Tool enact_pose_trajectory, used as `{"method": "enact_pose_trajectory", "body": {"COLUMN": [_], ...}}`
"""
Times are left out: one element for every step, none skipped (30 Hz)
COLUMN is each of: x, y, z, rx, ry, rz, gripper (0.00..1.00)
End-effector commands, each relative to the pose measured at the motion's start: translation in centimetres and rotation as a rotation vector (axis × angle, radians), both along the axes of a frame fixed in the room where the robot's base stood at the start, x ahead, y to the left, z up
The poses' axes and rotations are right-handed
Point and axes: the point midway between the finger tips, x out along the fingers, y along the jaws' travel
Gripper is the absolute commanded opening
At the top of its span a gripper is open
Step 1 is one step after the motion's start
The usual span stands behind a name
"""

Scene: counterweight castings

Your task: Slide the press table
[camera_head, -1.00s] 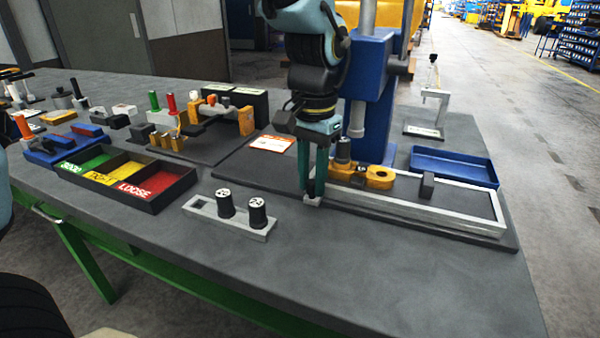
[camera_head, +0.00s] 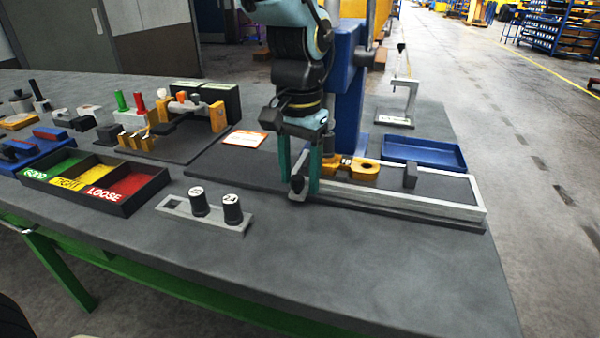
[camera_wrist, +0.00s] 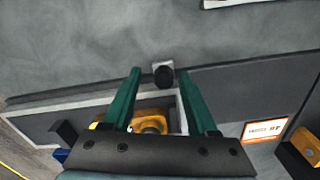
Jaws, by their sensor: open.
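The press table (camera_head: 440,208) is a grey slide with pale rails at the foot of the blue press (camera_head: 347,110). A yellow casting (camera_head: 366,173) lies on it, also seen between my fingers in the wrist view (camera_wrist: 150,122). A dark knob (camera_head: 297,184) stands on a pale block at the table's left end. My gripper (camera_head: 302,186) points down at this end, open, with its two green fingers on either side of the knob. In the wrist view the knob (camera_wrist: 163,75) shows between the fingertips (camera_wrist: 160,73); contact cannot be told.
A dark block (camera_head: 410,176) stands on the slide. A blue tray (camera_head: 424,153) lies behind it. A pale holder (camera_head: 178,206) with two dark plugs and a sorting box (camera_head: 50,186) stand to the left. The front bench top is clear.

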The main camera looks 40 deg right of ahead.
Motion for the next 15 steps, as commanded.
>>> {"method": "enact_pose_trajectory", "body": {"x": [0.0,0.0,0.0,0.0,0.0,0.0,0.0,0.0,0.0,0.0,0.0,0.0,0.0,0.0,0.0], "y": [0.0,0.0,0.0,0.0,0.0,0.0,0.0,0.0,0.0,0.0,0.0,0.0,0.0,0.0,0.0], "z": [0.2,0.3,0.5,0.7,0.9,1.3,1.6,2.0,2.5,2.9,3.4,4.0,4.5,5.1,5.8], "rx": [0.0,0.0,0.0,0.0,0.0,0.0,0.0,0.0,0.0,0.0,-0.001,-0.001,-0.001,-0.001,-0.002], "ry": [0.0,0.0,0.0,0.0,0.0,0.0,0.0,0.0,0.0,0.0,0.0,0.0,0.0,0.0,-0.001], "rz": [0.0,0.001,0.001,0.001,0.001,0.001,0.001,0.001,0.001,0.001,0.001,0.001,0.001,0.001,0.001], "gripper": [0.59,0.59,0.59,0.59,0.59,0.59,0.59,0.59,0.59,0.59,0.59,0.59,0.59,0.59,0.59]}}
